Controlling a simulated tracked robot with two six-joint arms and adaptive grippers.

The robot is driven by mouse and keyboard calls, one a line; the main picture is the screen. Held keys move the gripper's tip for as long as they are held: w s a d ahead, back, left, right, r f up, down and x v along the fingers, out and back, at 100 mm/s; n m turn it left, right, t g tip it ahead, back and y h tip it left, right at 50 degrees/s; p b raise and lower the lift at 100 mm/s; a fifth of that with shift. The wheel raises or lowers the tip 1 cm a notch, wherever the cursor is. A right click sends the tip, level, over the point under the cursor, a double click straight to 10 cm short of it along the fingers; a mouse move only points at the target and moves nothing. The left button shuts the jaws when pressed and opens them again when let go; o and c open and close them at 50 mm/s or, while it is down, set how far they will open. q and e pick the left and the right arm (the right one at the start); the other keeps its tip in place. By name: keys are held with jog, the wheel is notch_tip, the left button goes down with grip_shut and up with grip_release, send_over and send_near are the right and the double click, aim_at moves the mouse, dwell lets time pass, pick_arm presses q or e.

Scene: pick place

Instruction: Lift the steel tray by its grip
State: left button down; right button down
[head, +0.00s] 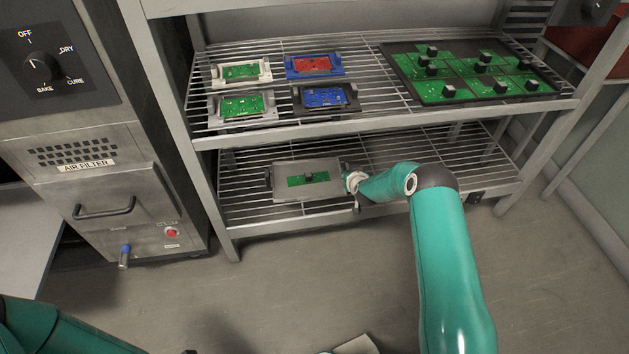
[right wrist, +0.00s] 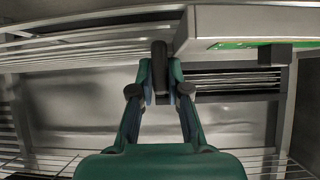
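The steel tray (head: 283,195) is over the lower wire shelf, left of its middle. A green circuit board with a dark block lies on it. Dark grips stand at its left and right ends. In the right wrist view the tray (right wrist: 228,22) shows edge-on at upper right, with its dark grip (right wrist: 159,68) between my fingers. My right gripper (right wrist: 160,78) has both fingertips against the sides of this grip. In the head view my right gripper (head: 349,178) is at the tray's right end, partly hidden by my wrist. My left gripper is out of view; only its arm shows at lower left.
The upper shelf (head: 365,95) holds several small trays with boards and a large dark tray (head: 400,62) at right. Its front rail is above and behind my right gripper. An oven cabinet (head: 95,165) stands at left. The lower shelf's right half is clear.

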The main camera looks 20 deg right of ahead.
jog(key=shift+w+r, duration=0.1)
jog(key=shift+r, duration=0.15)
jog(key=shift+w+r+p, duration=0.1)
jog(key=shift+r+p, duration=0.55)
jog(key=shift+r, duration=0.2)
